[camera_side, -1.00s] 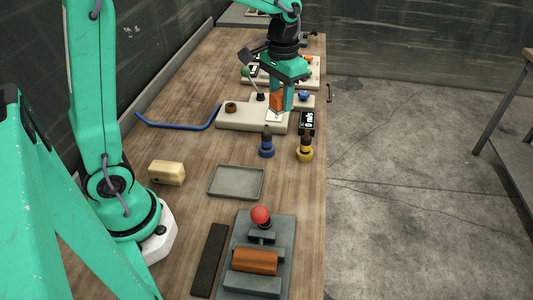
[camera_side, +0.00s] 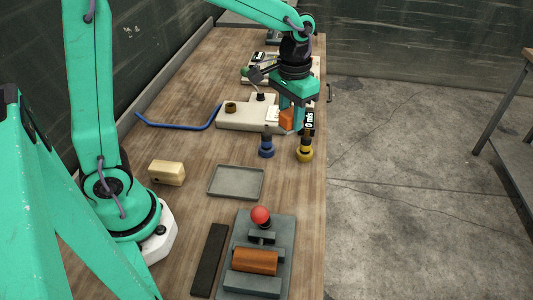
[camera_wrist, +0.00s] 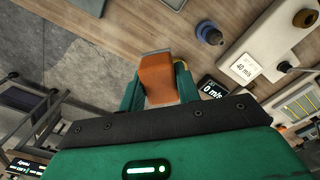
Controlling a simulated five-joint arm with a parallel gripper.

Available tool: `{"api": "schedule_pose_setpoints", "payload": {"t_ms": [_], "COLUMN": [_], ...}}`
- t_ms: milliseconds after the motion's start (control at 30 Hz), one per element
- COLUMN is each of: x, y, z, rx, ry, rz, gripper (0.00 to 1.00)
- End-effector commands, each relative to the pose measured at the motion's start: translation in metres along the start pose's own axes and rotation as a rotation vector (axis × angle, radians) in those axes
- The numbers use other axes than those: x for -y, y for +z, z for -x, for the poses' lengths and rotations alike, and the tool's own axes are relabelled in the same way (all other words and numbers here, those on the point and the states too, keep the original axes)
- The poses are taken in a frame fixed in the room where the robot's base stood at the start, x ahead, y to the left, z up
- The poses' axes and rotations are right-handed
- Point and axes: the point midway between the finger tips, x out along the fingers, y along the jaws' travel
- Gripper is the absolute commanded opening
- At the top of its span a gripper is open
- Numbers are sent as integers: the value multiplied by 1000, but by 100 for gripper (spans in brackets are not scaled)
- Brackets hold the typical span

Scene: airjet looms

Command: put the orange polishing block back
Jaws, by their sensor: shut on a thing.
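The orange polishing block (camera_side: 287,117) is between the fingers of my gripper (camera_side: 291,120), which is shut on it. In the wrist view the block (camera_wrist: 158,77) sits between the two green fingers (camera_wrist: 160,88), with the wooden bench behind it. The block is in the air close to the right end of a cream fixture (camera_side: 238,118). In the side view my fingers partly hide the block and that end of the fixture.
A blue-based nozzle (camera_side: 266,146) and a yellow-based nozzle (camera_side: 305,150) stand just in front. A black display (camera_wrist: 210,89) reads 0 m/s. An empty grey tray (camera_side: 236,182), a wooden block (camera_side: 167,172) and a grey clamp fixture with an orange-brown roller (camera_side: 256,261) are nearer the camera.

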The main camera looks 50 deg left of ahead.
Motion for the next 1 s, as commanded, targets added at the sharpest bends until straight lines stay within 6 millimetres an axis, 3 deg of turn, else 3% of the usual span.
{"api": "schedule_pose_setpoints", "payload": {"t_ms": [200,500,700,1000], "x": [-52,-112,-136,-146], "y": [22,64,86,97], "z": [-17,-40,-50,-54], "rx": [1,0,-1,-1], "ry": [0,0,1,1], "rz": [-8,-6,-3,1], "gripper": [8,8,8,8]}}
